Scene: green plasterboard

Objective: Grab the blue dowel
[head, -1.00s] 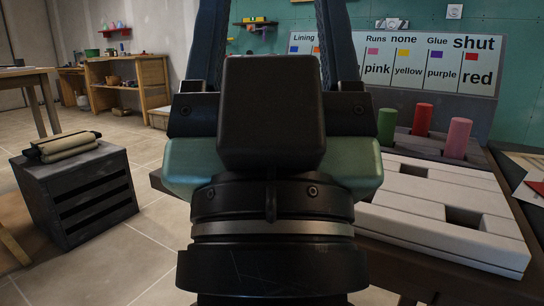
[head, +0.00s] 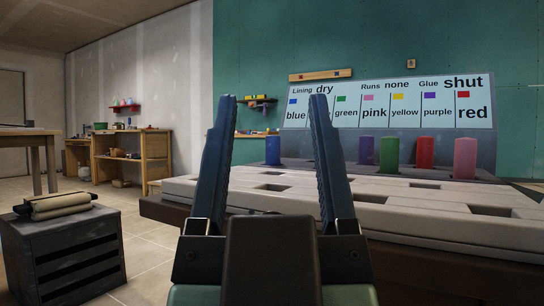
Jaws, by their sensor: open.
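The blue dowel (head: 272,151) stands upright at the back left of the workbench, behind the pale slotted board. It shows in the gap between the two fingers of my gripper (head: 272,100), farther off than the fingertips. My gripper is open and empty, its fingers pointing up and forward. The dowel's lower end is hidden by the board or its holder.
A purple dowel (head: 366,150), a green dowel (head: 390,155), a red dowel (head: 425,152) and a pink dowel (head: 465,158) stand to the right. The pale slotted board (head: 400,193) lies in front. A sign (head: 390,102) stands behind. A dark crate (head: 62,255) is at left.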

